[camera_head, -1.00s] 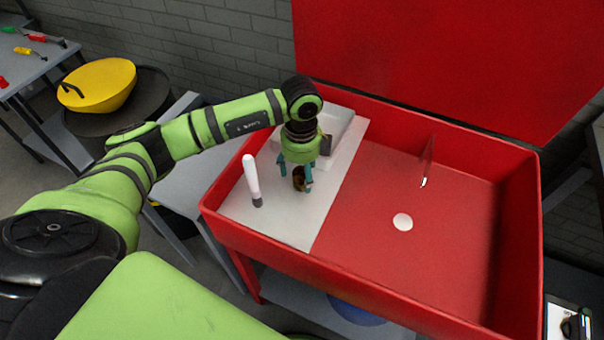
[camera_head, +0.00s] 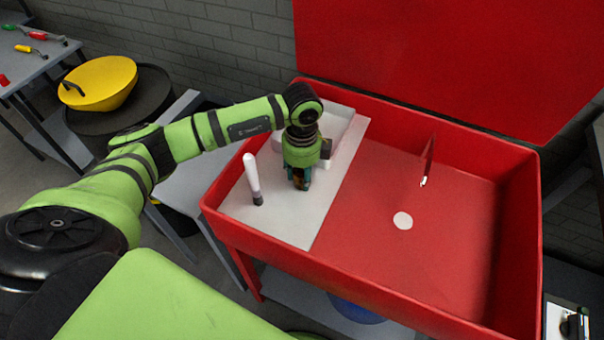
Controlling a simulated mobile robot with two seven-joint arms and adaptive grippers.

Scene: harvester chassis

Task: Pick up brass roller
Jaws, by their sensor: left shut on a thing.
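The brass roller (camera_head: 299,181) is a small brown-gold piece on the white board (camera_head: 285,226) in the left part of the red basin. My left gripper (camera_head: 301,184) points down over the board, and its teal fingers are shut on the roller. The fingers hide most of the roller, and I cannot tell whether it still touches the board. My right gripper is not in view.
A white brush-like tool (camera_head: 253,178) stands left of the gripper. A white tray (camera_head: 339,128) lies behind it. The red basin (camera_head: 372,282) has raised walls; its right floor is mostly clear, with a white disc (camera_head: 403,220).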

